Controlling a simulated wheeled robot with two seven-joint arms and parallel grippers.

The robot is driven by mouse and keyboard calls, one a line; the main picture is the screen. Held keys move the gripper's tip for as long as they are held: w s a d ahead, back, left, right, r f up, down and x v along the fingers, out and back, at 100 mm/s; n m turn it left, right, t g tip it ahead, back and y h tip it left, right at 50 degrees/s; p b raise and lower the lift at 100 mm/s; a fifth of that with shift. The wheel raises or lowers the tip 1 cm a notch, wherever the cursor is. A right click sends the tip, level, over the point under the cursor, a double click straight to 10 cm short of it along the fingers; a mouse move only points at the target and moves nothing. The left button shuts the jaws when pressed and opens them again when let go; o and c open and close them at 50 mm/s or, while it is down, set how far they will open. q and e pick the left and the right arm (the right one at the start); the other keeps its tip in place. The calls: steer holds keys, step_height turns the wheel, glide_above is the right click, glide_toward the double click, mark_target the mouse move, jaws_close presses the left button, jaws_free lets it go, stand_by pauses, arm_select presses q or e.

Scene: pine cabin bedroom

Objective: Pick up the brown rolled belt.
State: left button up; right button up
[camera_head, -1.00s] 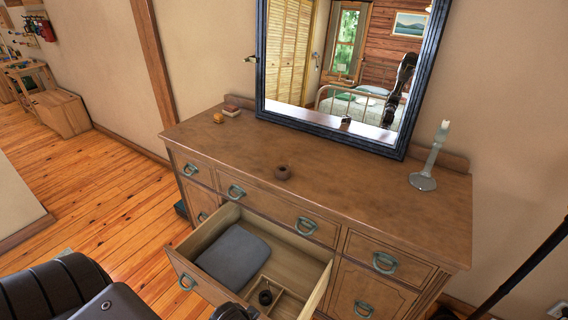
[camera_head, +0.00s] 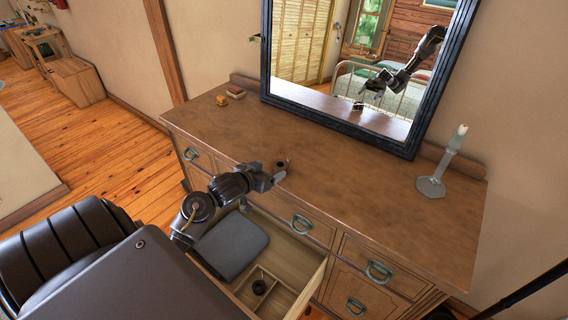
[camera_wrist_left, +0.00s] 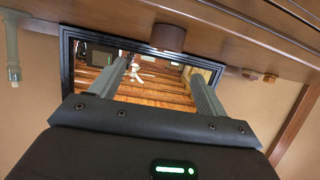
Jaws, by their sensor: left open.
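The brown rolled belt (camera_head: 281,165) stands near the front edge of the dresser top. In the left wrist view, the belt (camera_wrist_left: 168,37) shows as a short brown cylinder just beyond the fingertips, between their lines. My left gripper (camera_head: 277,177) is at the dresser's front edge, close beside the belt and partly in front of it. In the left wrist view, its two fingers (camera_wrist_left: 160,70) are apart with nothing between them. Whether a finger touches the belt cannot be told. My right gripper does not show.
The open drawer (camera_head: 306,283) below holds a folded grey cloth (camera_head: 232,245) and a small dark round item (camera_head: 259,287). A mirror (camera_head: 345,117) stands at the back.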

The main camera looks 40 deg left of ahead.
mark_target(281, 163)
arm_select(q)
steer(key=x, duration=0.3)
steer(key=shift+w+a+f, duration=0.1)
steer(key=shift+a, duration=0.05)
steer(key=shift+x, duration=0.8)
steer(key=shift+w+f+p, duration=0.1)
steer(key=shift+w+p, duration=0.15)
steer(key=shift+p, duration=0.2)
steer(key=x, duration=0.1)
steer(key=p+x, duration=0.1)
steer(key=x, duration=0.1)
steer(key=shift+w+a+f, duration=0.2)
steer(key=shift+a+f, duration=0.05)
steer(key=shift+a, duration=0.1)
steer(key=shift+w+f, duration=0.3)
steer(key=shift+w, duration=0.15)
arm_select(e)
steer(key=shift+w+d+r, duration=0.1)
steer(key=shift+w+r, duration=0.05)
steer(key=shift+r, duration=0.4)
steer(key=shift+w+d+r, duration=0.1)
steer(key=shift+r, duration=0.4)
arm_select(q)
steer(key=shift+c, duration=0.5)
